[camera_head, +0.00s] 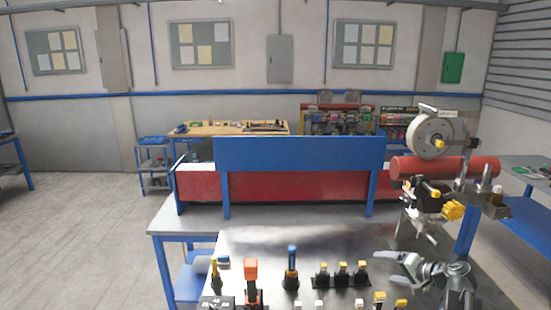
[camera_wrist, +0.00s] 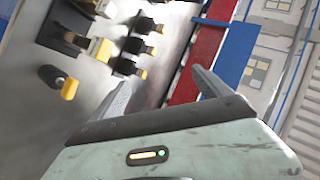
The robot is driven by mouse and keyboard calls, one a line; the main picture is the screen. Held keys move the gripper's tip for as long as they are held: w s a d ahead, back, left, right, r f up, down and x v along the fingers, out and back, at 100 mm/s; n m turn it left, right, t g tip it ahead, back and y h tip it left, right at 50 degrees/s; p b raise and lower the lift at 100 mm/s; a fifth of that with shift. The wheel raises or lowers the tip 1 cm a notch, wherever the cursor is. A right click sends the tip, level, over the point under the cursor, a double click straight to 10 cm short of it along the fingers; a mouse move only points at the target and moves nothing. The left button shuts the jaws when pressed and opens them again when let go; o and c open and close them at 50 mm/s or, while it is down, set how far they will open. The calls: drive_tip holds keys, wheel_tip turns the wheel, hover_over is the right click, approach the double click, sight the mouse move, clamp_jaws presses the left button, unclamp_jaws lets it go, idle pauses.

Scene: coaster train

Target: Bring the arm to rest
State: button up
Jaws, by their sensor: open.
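My gripper (camera_head: 388,268) is at the lower right of the head view, over the right part of the metal-topped workbench (camera_head: 290,238). It also shows in the wrist view (camera_wrist: 161,78), its two grey fingers spread wide apart with nothing between them. In the wrist view the camera is tilted, and the bench top with its fittings lies beyond the fingers to the left. Most of my arm is out of the head view.
Several small yellow-and-black fittings (camera_head: 341,274), an orange-topped tool (camera_head: 251,280) and a blue-topped tool (camera_head: 291,265) stand near the gripper. A blue panel (camera_head: 300,154) and red panel (camera_head: 280,186) stand behind. A reel (camera_head: 430,136) and red cylinder (camera_head: 450,168) rise at right. Floor at left is clear.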

drive_tip(key=a+f, duration=0.1)
drive_tip(key=a, duration=0.1)
drive_tip(key=a+f+n+g, duration=0.1)
drive_tip(key=a, duration=0.2)
drive_tip(key=a+f+n+g, duration=0.1)
drive_tip(key=a, duration=0.2)
drive_tip(key=shift+a+f, duration=0.2)
drive_tip(key=s+a+f+n+g+h+b, duration=0.1)
drive_tip(key=s+a+f+n+g+h, duration=0.1)
drive_tip(key=a, duration=0.7)
drive_tip(key=s+a+f+n+g+h+b, duration=0.1)
drive_tip(key=s+a+f+n+g+h, duration=0.2)
drive_tip(key=s+a+f+g, duration=0.3)
drive_tip(key=s+a+f+n, duration=0.1)
drive_tip(key=s+a+f, duration=0.2)
drive_tip(key=shift+s+a+g+b, duration=0.2)
drive_tip(key=shift+a+g+b, duration=0.1)
drive_tip(key=shift+a, duration=0.1)
drive_tip(key=shift+r, duration=0.1)
